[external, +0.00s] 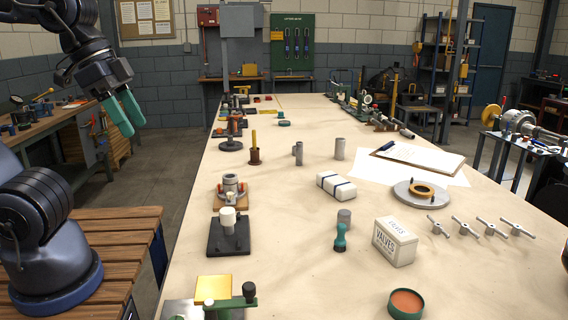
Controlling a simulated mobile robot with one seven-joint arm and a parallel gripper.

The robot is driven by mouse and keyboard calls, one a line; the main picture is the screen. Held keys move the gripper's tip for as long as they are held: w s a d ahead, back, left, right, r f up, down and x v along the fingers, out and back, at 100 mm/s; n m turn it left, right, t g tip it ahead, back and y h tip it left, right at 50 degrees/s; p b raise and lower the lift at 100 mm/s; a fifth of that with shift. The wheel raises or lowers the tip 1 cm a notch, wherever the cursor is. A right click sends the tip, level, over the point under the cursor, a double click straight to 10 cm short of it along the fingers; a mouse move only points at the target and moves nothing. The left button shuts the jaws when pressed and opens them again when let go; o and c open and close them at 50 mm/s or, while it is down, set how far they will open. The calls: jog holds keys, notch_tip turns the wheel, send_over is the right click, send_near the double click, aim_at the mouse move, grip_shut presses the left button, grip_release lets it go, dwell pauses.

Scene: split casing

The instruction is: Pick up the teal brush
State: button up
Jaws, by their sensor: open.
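A small teal upright piece (340,238), which looks like the teal brush, stands on the long pale workbench (290,200) near the front middle. A grey cylinder (344,217) is right behind it; I cannot tell whether they touch. Bristles cannot be made out. My gripper (133,128) has two teal fingers pointing down and to the right. It is open and empty, raised at the upper left beyond the bench's left edge, far from the teal piece.
A white VALVES box (394,242) stands close to the right of the teal piece. A round tin (405,304) lies in front. A white block with dark bands (335,186) lies behind. Bare bench surrounds the teal piece's left side.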

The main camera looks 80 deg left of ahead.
jog(key=w+a+n+g, duration=0.15)
jog(key=w+n, duration=0.45)
jog(key=w, duration=0.9)
jog(key=n+g, duration=0.3)
jog(key=n, duration=1.1)
send_over(340, 239)
jog(key=w+a, duration=0.1)
jog(key=a, duration=0.1)
jog(key=f, duration=2.8)
jog(key=shift+d, duration=0.25)
jog(key=shift+w+a+f, duration=0.1)
jog(key=shift+f, duration=0.35)
notch_tip(340, 239, down, 5)
jog(key=shift+f, duration=0.15)
jog(key=shift+s+d+f, duration=0.15)
jog(key=shift+s+f, duration=0.05)
jog(key=shift+f, duration=1.1)
jog(key=shift+s+d+f, duration=0.1)
jog(key=shift+s+f, duration=0.05)
jog(key=shift+f, duration=1.15)
jog(key=shift+c, duration=0.5)
